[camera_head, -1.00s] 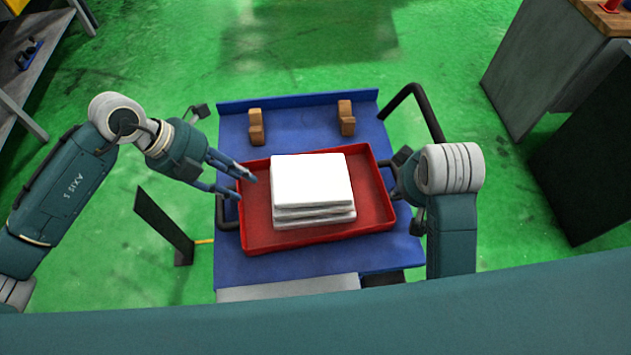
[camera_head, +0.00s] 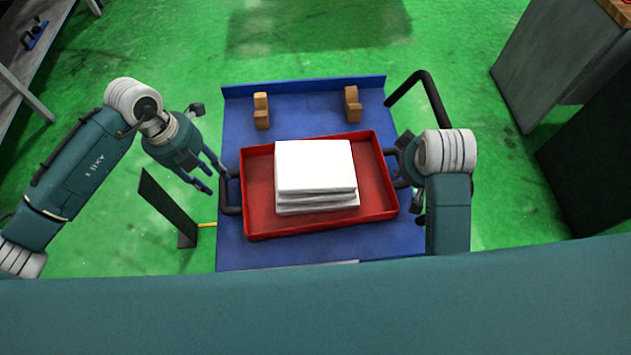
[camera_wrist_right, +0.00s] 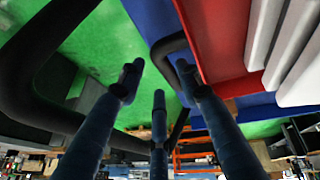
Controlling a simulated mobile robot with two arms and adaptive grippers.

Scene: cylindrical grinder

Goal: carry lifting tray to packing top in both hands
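The red lifting tray (camera_head: 375,190) lies on a blue cart top (camera_head: 300,254) and carries a stack of white slabs (camera_head: 315,168). A dark handle (camera_head: 230,193) stands out from its left side. My left gripper (camera_head: 214,180) is just left of the tray beside that handle, fingers apart, and holds nothing. My right gripper is at the tray's right side, mostly hidden by its wrist in the head view. In the right wrist view my right gripper (camera_wrist_right: 158,78) has its fingers spread and empty. A dark handle (camera_wrist_right: 168,45) on the red tray is close to one finger.
Two brown blocks (camera_head: 261,111) (camera_head: 352,104) stand at the cart's far edge. A black push bar (camera_head: 425,92) rises at its far right. A dark upright panel (camera_head: 168,208) stands left of the cart. A grey cabinet (camera_head: 555,60) is at right. Green floor is open beyond the cart.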

